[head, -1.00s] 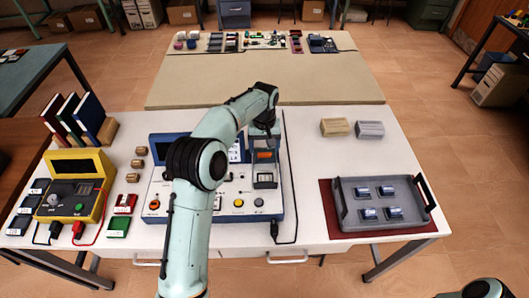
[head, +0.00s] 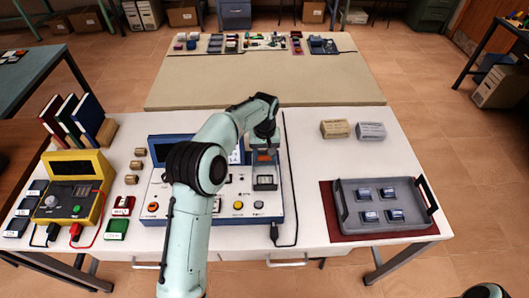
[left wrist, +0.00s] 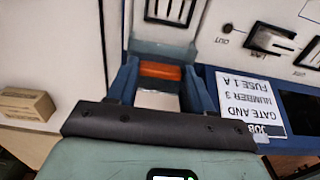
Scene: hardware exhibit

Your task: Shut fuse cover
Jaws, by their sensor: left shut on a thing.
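My left gripper (head: 264,151) is over the right part of a blue-and-white test unit (head: 228,203). Its two blue fingers (left wrist: 160,82) show in the left wrist view, on either side of an orange piece (left wrist: 160,71). They are shut on what looks like the raised fuse cover (left wrist: 160,49), a grey-blue plate carrying that orange piece. The orange piece also shows just below the gripper in the head view. A dark framed fuse opening (head: 265,183) lies in front of it on the panel. The gripper hides much of the cover.
A grey tray (head: 343,213) with several small blue-grey parts sits on a red mat at right. Two small blocks (head: 335,129) stand behind it. A yellow meter (head: 82,203) is at left. A black cable (head: 287,185) runs beside the unit's right edge.

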